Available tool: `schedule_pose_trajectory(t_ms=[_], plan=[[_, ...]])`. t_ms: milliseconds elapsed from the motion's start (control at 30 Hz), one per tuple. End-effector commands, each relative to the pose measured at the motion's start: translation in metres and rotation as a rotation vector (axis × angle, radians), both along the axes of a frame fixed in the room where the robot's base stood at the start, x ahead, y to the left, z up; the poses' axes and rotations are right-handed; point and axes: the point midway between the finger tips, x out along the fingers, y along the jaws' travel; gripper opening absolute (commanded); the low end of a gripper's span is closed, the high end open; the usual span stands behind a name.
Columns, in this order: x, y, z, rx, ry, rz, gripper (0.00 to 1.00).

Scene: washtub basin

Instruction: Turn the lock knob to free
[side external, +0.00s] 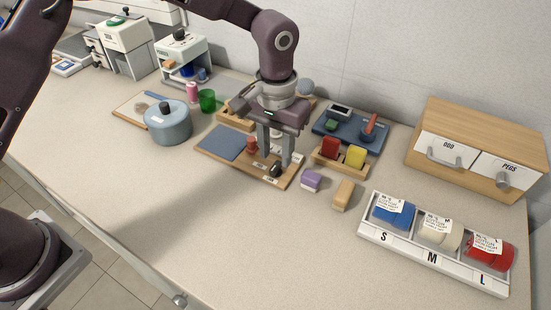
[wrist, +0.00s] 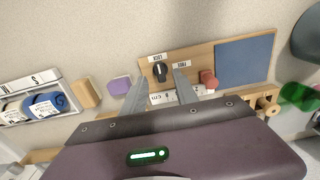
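The lock knob is a small black knob (wrist: 160,73) on a wooden board (wrist: 206,50). In the wrist view, white labels reading LOCK (wrist: 158,57) and FREE (wrist: 182,64) sit beside it. Its pale mark seems to face the LOCK label, but it is small. The black knob (side external: 276,170) also shows near the board's front right corner in the side view. My gripper (wrist: 159,77) is open, its two fingers pointing down at the board with the knob showing between the tips. It also shows in the side view (side external: 275,160). I cannot tell whether a finger touches the knob.
A red peg-like piece (wrist: 208,79) stands close to one finger, and a blue pad (wrist: 245,60) covers the board's other end. A purple block (side external: 311,180) and a tan block (side external: 343,194) lie right of the board. The counter in front is clear.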

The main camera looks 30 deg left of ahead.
Motion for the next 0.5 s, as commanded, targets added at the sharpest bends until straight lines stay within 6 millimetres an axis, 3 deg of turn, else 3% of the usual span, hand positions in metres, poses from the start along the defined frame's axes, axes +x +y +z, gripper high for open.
schedule_pose_trajectory(t_ms=[200, 467, 500], plan=[[0.000, 0.001, -0.028, 0.000, 0.001, 0.001, 0.35], [0.000, 0.001, -0.031, -0.001, -0.001, 0.001, 0.35], [0.000, 0.001, -0.030, -0.001, -0.001, 0.001, 0.28]])
